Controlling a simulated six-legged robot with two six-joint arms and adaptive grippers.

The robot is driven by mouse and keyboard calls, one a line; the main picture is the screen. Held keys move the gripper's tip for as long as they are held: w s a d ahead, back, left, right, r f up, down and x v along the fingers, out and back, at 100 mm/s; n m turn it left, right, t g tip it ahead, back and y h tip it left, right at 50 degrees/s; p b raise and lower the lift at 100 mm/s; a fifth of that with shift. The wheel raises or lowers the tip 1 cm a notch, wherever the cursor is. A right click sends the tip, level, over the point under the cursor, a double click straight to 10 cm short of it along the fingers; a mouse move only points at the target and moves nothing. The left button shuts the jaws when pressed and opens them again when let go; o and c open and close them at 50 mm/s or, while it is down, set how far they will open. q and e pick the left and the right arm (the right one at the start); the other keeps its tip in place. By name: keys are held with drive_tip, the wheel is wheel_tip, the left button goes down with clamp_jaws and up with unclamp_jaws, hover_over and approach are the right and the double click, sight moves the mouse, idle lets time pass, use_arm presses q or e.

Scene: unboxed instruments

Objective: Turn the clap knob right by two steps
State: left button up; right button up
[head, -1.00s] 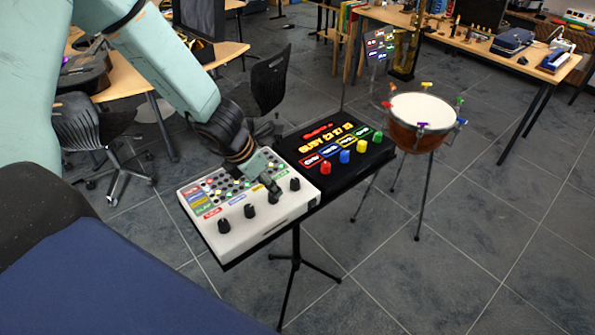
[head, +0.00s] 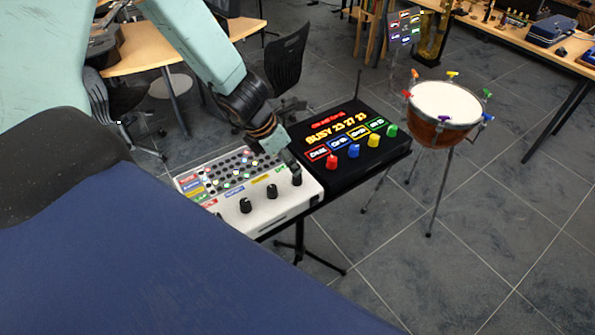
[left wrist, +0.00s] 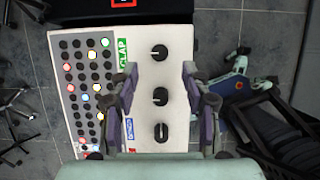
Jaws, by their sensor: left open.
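The white instrument box (head: 270,216) has a row of black knobs along its front. A green CLAP label (left wrist: 122,52) is beside the clap knob (left wrist: 159,52), the top one in the left wrist view. In the head view the clap knob (head: 296,179) is rightmost. My left gripper (head: 290,162) is just behind and above it, partly hiding the box's far right corner. In the left wrist view my left gripper (left wrist: 159,72) is open, its fingers apart with nothing held. The clap knob lies just beyond the fingertips there; contact cannot be told. My right gripper is not seen.
A black box (head: 345,165) with lit labels and coloured knobs stands close to the right of the white box. A copper drum (head: 440,130) on a stand is farther right. Chairs and wooden tables stand behind.

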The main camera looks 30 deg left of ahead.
sight(294, 177)
use_arm(q)
wheel_tip(294, 177, down, 2)
drive_tip(key=shift+a+f+b, duration=0.1)
drive_tip(key=shift+b, duration=0.65)
drive_tip(key=b+x, duration=0.2)
drive_tip(key=x, duration=0.1)
drive_tip(key=shift+w+d+f+b, duration=0.15)
drive_tip(key=shift+w+d+b, duration=0.15)
drive_tip(key=shift+w+b, duration=0.1)
drive_tip(key=shift+w+a+f+b, duration=0.1)
drive_tip(key=shift+f+b, duration=0.4)
drive_tip(key=shift+w, duration=0.15)
drive_tip(key=c, duration=0.6)
clamp_jaws()
